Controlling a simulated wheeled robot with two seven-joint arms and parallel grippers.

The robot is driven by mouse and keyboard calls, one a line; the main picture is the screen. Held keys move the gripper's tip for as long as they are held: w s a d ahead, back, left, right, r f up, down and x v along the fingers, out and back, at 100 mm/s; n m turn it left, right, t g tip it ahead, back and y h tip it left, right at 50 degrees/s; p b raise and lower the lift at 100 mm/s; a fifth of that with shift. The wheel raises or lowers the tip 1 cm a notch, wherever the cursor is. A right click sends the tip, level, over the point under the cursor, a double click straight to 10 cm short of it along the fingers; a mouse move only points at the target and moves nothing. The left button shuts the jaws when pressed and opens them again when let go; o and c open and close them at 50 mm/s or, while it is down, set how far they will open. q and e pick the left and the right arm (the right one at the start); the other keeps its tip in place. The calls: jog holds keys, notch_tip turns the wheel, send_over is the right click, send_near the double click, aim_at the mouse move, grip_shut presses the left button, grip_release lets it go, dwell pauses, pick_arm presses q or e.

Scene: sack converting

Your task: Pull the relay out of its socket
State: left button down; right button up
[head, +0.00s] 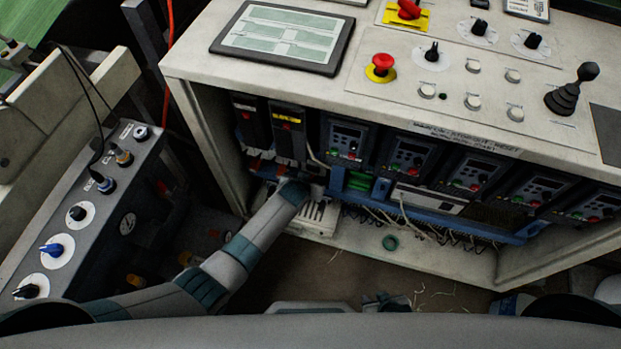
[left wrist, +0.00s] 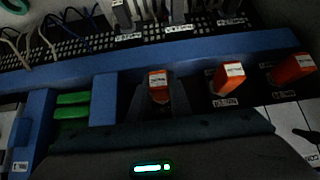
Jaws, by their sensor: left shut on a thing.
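In the left wrist view, an orange relay (left wrist: 158,91) with a white label on top stands in line with my left gripper (left wrist: 160,108), between its dark fingers. The gripper is shut on this relay. The relay's lower end and its socket are hidden, so I cannot tell how deep it sits. Two more orange relays, a middle one (left wrist: 228,80) and a right one (left wrist: 292,70), stand beside it, clear of the gripper. In the head view my left gripper (head: 312,190) reaches into the open cabinet. My right gripper (head: 385,302) shows only partly at the bottom edge; its fingers are unclear.
A blue rail (left wrist: 215,48) runs behind the relays, with wired terminals beyond. Green blocks (left wrist: 72,106) sit to the left. In the head view, drive units (head: 408,155) line the cabinet under the control desk (head: 330,85). Loose wires hang below them.

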pick_arm(q)
jog(key=shift+s, duration=0.2)
jog(key=shift+s+a+p, duration=0.15)
jog(key=shift+s+p, duration=0.1)
jog(key=shift+p, duration=0.15)
jog(key=s+p, duration=0.1)
jog(key=s+a+p, duration=0.1)
jog(key=s, duration=0.1)
jog(key=shift+s+a, duration=0.1)
jog(key=shift+s, duration=0.15)
dwell(0.4)
dwell(0.5)
